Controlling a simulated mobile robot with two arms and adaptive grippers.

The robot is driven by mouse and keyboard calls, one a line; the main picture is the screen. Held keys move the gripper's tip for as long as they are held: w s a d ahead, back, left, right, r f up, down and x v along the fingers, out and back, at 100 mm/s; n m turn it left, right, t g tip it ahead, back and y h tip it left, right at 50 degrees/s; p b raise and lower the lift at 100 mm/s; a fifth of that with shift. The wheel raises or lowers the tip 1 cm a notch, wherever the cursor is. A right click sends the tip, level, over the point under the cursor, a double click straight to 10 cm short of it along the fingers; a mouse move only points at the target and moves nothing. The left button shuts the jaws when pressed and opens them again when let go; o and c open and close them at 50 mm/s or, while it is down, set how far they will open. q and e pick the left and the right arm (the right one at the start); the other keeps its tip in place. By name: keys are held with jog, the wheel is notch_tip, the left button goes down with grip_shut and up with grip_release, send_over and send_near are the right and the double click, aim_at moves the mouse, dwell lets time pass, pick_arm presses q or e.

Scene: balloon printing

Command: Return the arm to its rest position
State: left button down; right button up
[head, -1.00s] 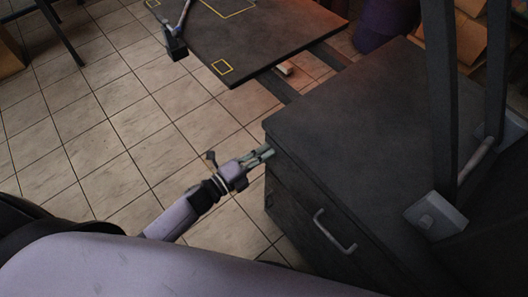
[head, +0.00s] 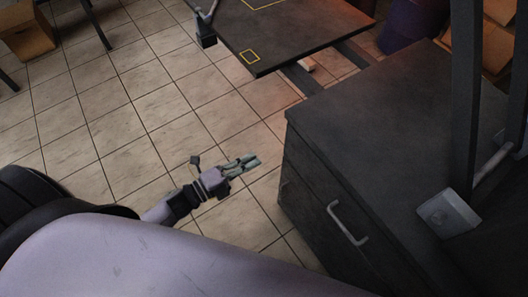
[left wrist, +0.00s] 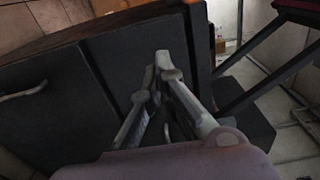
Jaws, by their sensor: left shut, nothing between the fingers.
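My left gripper (head: 248,162) is in the middle of the head view, over the tiled floor and left of the dark cabinet (head: 390,125). Its fingers are closed together with nothing between them, and there is a gap between them and the cabinet. In the left wrist view the closed fingers (left wrist: 157,75) show in front of a dark cabinet side. My right gripper is not in view.
The cabinet has drawers and a metal handle (head: 347,224) on its front. A dark table top with yellow outlines (head: 300,38) stands at the back. A cardboard box (head: 27,32) is at the far left. The tiled floor (head: 120,110) left of the cabinet is clear.

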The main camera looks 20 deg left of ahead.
pick_arm(q)
jog(key=s+a+f+n+g+y+p, duration=0.1)
jog(key=s+a+f+n+g+y, duration=0.15)
jog(key=s+f+n, duration=0.4)
jog(key=s+a+f+n+g+y, duration=0.1)
jog(key=a+f+n+y, duration=0.25)
jog(key=f, duration=0.65)
jog(key=s+a+f+n+g+y+p, duration=0.1)
jog(key=s+a+f+n+g+y, duration=0.2)
jog(key=f, duration=0.5)
jog(key=s+d+f+n+g, duration=0.1)
jog(key=s+f+n+g, duration=0.1)
jog(key=s, duration=0.5)
jog(key=s+d+f+n+g+y, duration=0.1)
jog(key=s+f+n+g, duration=0.1)
jog(key=s+f+n, duration=0.2)
jog(key=s+d+f+n+g+p, duration=0.1)
jog(key=s+f+n+g, duration=0.2)
jog(key=s+f, duration=0.3)
jog(key=s, duration=0.5)
jog(key=shift+s+d+n+y, duration=0.2)
jog(key=shift+n+y, duration=0.1)
jog(key=shift+n, duration=0.1)
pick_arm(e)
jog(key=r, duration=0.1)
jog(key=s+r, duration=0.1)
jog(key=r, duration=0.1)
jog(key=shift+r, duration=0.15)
